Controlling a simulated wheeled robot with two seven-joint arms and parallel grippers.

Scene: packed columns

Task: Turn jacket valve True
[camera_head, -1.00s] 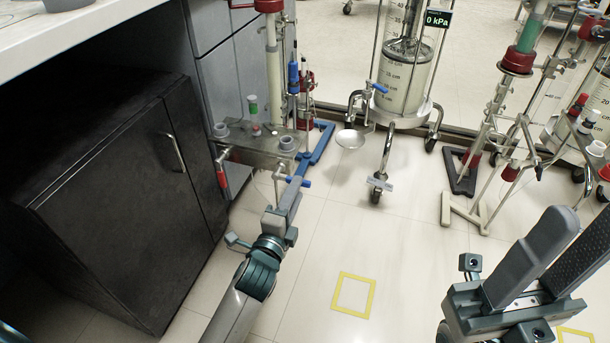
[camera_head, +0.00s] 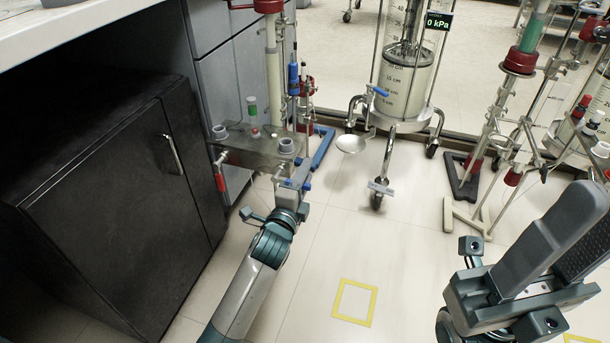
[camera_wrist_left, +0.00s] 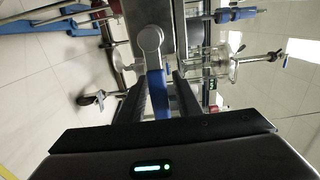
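A small valve with a blue handle (camera_head: 290,183) sits under the front edge of the metal shelf on the left column. My left gripper (camera_head: 294,188) is right at it, and the wrist hides part of it. In the left wrist view the blue handle (camera_wrist_left: 157,92) stands between the two dark fingers of the gripper (camera_wrist_left: 160,97), joined to a round grey valve body (camera_wrist_left: 150,40). The fingers look apart around the handle; firm contact cannot be made out. My right gripper (camera_head: 570,235) is open and empty at the right, away from the columns.
A red-handled valve (camera_head: 219,180) hangs left of the blue one. A dark cabinet (camera_head: 110,200) stands at the left. A glass column on a wheeled stand (camera_head: 400,122) carries another blue handle (camera_head: 380,91). The middle floor is clear, with a yellow square (camera_head: 354,302).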

